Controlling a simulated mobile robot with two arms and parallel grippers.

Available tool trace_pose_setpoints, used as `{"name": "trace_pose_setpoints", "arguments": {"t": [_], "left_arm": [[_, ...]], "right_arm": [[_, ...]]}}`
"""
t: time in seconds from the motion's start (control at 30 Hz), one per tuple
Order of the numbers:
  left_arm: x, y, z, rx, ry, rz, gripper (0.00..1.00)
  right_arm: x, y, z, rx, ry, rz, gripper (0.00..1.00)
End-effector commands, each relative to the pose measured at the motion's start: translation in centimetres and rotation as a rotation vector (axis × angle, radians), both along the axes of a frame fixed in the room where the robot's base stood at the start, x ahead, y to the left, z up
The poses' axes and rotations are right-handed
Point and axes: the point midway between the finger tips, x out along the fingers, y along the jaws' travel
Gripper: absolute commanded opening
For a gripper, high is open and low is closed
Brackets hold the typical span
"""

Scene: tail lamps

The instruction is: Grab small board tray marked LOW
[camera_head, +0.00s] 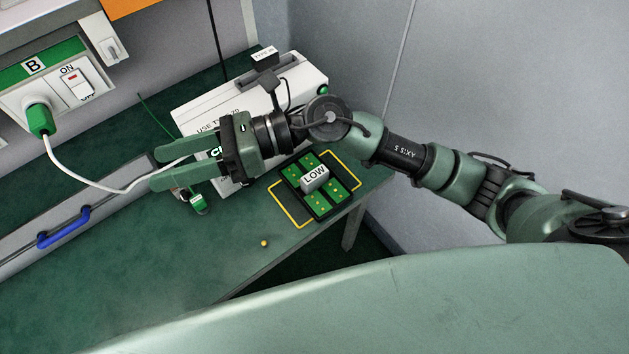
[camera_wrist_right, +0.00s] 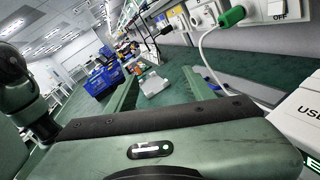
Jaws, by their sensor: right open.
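The small board tray marked LOW (camera_head: 327,205) lies on the green bench inside a yellow corner-marked outline. It is black, holds green boards, and has a grey block with the LOW label on top. My right gripper (camera_head: 165,172) is open and empty, left of the tray and above the bench, with its fingers pointing left, away from the tray. In the right wrist view the fingers (camera_wrist_right: 157,95) show apart with nothing between them; the tray is not seen there. My left gripper is not in view.
A white machine (camera_head: 300,75) stands directly behind the tray. A green plug (camera_head: 40,120) with a white cable hangs from the panel at left. A blue handle (camera_head: 63,227) is on a grey rail. A small yellow knob (camera_head: 264,243) is near the bench's front edge.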

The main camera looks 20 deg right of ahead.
Motion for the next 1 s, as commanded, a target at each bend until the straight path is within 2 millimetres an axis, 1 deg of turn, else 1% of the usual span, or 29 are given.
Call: {"name": "trace_pose_setpoints", "arguments": {"t": [0.03, 0.07, 0.1, 0.17, 0.2, 0.27, 0.3, 0.33, 0.4, 0.47, 0.53, 0.6, 0.77, 0.87, 1.0], "left_arm": [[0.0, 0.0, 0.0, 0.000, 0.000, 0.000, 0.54], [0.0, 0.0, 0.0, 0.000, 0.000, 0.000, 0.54], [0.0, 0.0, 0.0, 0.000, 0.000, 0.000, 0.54], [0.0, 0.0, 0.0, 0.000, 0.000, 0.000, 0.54], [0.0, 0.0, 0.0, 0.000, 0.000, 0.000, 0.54], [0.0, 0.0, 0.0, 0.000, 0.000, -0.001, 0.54], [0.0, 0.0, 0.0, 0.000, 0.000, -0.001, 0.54], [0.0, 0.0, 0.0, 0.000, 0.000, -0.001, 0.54], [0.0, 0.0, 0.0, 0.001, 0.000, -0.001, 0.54], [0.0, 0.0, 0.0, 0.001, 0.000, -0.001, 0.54], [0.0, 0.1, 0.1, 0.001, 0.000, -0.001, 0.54], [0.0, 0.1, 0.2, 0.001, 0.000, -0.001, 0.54], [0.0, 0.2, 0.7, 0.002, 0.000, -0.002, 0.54], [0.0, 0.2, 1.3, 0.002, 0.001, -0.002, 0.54], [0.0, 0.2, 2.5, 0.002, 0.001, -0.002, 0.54]], "right_arm": [[-0.1, -0.9, -3.2, -0.170, -0.124, 0.077, 0.53], [-0.1, -1.8, -5.3, -0.275, -0.192, 0.127, 0.53], [0.2, -3.5, -8.0, -0.418, -0.273, 0.190, 0.53], [1.3, -6.9, -11.4, -0.625, -0.373, 0.277, 0.53], [2.1, -9.5, -13.2, -0.755, -0.423, 0.328, 0.53], [3.6, -13.5, -15.1, -0.933, -0.475, 0.393, 0.53], [4.5, -16.0, -15.8, -1.035, -0.496, 0.429, 0.53], [5.1, -17.7, -16.2, -1.102, -0.508, 0.450, 0.53], [6.2, -20.9, -16.5, -1.226, -0.521, 0.490, 0.53], [6.7, -22.7, -16.6, -1.294, -0.522, 0.513, 0.53], [7.0, -23.9, -16.7, -1.336, -0.522, 0.528, 0.53], [7.1, -24.2, -17.2, -1.350, -0.520, 0.533, 0.53], [6.9, -23.9, -19.0, -1.348, -0.518, 0.534, 0.53], [6.8, -23.9, -20.0, -1.347, -0.518, 0.534, 0.53], [6.5, -23.8, -22.1, -1.345, -0.516, 0.534, 0.53]]}}
